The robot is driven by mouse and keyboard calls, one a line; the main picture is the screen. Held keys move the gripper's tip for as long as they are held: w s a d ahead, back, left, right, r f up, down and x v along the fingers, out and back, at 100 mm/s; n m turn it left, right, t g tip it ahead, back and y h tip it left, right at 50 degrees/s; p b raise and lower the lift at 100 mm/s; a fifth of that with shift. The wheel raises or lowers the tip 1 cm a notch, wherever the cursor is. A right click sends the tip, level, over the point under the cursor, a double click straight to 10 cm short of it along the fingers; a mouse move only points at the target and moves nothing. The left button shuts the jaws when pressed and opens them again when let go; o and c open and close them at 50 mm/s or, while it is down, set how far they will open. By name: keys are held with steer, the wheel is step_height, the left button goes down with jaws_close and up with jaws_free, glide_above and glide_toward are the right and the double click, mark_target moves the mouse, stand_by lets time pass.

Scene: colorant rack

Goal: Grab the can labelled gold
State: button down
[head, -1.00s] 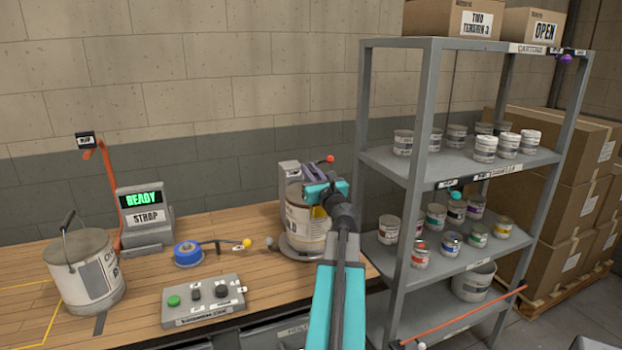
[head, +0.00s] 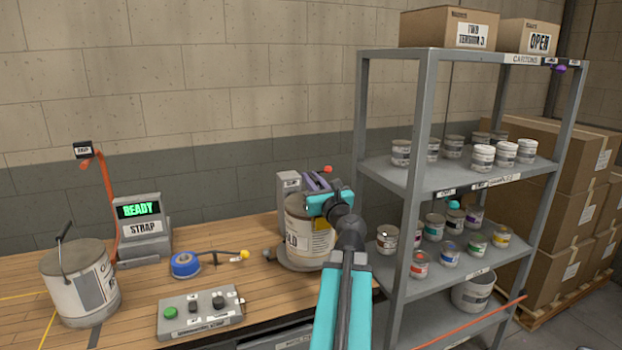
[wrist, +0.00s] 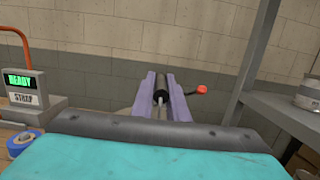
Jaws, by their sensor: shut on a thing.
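A large pale can (head: 298,228) stands on a round grey plate of a machine at the back right of the bench, in the head view. Its label is partly hidden by my arm; the visible letters look like "LD", with a yellow patch beside them. My gripper (head: 318,181) is at the top of this can, its purple fingers shut. In the wrist view, my gripper (wrist: 162,90) has a dark round grip with a pale rod between its fingers, which looks like the can's handle. The can's body is hidden there.
A second can with a handle (head: 80,284) stands at the bench's left, near the READY display (head: 140,212). Blue tape (head: 185,263) and a button box (head: 200,311) lie between. The shelf rack (head: 428,120), holding many small cans, stands close right. A red-knobbed lever (wrist: 200,90) is beside my fingers.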

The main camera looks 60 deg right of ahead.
steer(key=shift+s+a, duration=0.5)
steer(key=shift+f+b, duration=0.1)
steer(key=shift+b, duration=0.45)
steer(key=shift+s+a+b, duration=0.2)
steer(key=shift+a+b, duration=0.05)
steer(key=shift+b, duration=0.5)
steer(key=s+a+b, duration=0.1)
steer(key=b, duration=0.3)
steer(key=s+a+b, duration=0.2)
steer(key=b, duration=0.3)
steer(key=shift+a+r, duration=0.15)
steer(key=shift+r, duration=0.05)
steer(key=shift+s+a+r+b, duration=0.2)
steer(key=shift+s+a+b, duration=0.3)
steer(key=shift+b, duration=0.4)
steer(key=shift+s+a+r+b, duration=0.15)
steer(key=shift+s+a+b, duration=0.3)
steer(key=shift+b, duration=0.4)
